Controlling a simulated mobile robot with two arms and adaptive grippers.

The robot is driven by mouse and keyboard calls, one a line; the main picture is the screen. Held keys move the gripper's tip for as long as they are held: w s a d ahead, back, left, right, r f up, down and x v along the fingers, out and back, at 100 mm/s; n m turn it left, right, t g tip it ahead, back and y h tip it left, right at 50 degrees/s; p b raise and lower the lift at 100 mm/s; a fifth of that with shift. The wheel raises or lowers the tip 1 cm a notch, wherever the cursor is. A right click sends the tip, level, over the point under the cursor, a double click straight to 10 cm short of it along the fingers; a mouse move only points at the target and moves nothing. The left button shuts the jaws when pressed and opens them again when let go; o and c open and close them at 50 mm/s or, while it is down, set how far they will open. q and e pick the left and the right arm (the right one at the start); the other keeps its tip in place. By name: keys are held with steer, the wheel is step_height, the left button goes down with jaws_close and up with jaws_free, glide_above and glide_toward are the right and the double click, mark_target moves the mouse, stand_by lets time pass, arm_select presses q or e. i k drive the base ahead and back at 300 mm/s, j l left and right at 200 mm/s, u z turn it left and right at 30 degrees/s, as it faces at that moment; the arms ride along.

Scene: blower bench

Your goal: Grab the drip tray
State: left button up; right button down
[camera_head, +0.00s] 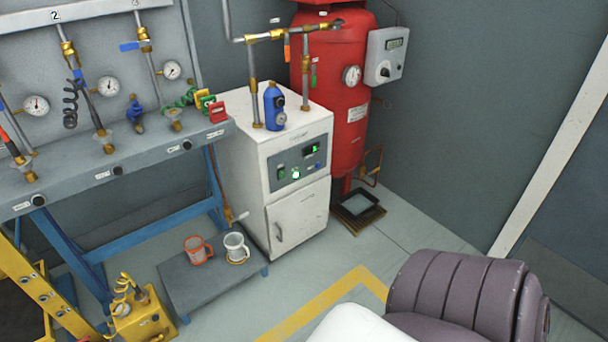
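A dark, shallow, square tray (360,207), which looks like the drip tray, sits on the floor at the foot of the red tank (335,100). Its inside looks pale grey. It lies just right of the white cabinet (290,165), below a small brass pipe on the tank. Its far left edge is partly hidden by the tank's leg. Neither of my grippers is in view, and nothing is touching the tray.
A low grey table (205,285) with an orange mug (197,249) and a white mug (236,247) stands left of the cabinet. A purple-grey ribbed shape (455,295) fills the lower right. Floor with a yellow line (320,303) is open before the tray.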

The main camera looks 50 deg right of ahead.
mark_target(356, 203)
steer(key=z, duration=2.1)
